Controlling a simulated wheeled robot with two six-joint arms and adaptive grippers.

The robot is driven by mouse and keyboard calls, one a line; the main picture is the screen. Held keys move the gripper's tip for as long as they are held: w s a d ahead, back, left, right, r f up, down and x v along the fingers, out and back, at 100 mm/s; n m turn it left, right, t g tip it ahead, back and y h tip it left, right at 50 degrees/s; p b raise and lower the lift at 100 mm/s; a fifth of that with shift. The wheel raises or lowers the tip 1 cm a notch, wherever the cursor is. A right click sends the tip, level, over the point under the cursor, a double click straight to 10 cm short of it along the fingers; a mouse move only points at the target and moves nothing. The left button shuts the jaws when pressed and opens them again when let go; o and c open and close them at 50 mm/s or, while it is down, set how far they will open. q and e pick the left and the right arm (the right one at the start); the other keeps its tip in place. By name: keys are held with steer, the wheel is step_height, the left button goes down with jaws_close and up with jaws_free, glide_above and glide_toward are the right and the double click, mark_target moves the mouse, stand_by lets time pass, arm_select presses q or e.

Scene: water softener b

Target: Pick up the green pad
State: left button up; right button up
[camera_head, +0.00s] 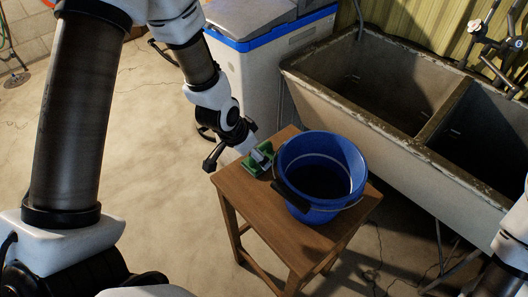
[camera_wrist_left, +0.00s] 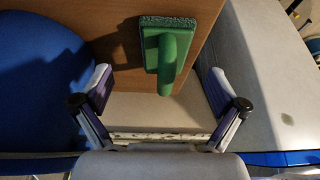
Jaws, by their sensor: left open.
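The green pad (camera_head: 250,166) lies on the wooden stool's top, just left of the blue bucket. In the left wrist view the green pad (camera_wrist_left: 168,48) shows a raised green handle and a rough grey-green edge. My left gripper (camera_head: 259,156) is at the pad in the head view and partly hides it. In the left wrist view my left gripper (camera_wrist_left: 158,90) is open, with its fingers spread on either side of the pad's handle and the space between them empty. Whether a finger touches the pad is unclear. My right gripper is out of view.
The blue bucket (camera_head: 345,150) with a dark handle grip stands on the wooden stool (camera_head: 290,240), close to the pad. A double stone sink (camera_head: 375,115) is at the right. A white cabinet with blue trim (camera_head: 250,85) stands behind. The floor at left is clear.

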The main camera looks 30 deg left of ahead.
mark_target(249, 163)
arm_select(q)
steer(key=x, duration=0.3)
steer(key=w+x, duration=0.1)
steer(key=x, duration=0.2)
steer(key=shift+w+a+r, duration=0.1)
steer(key=shift+a+r, duration=0.1)
steer(key=shift+r, duration=0.1)
steer(key=shift+c, duration=0.4)
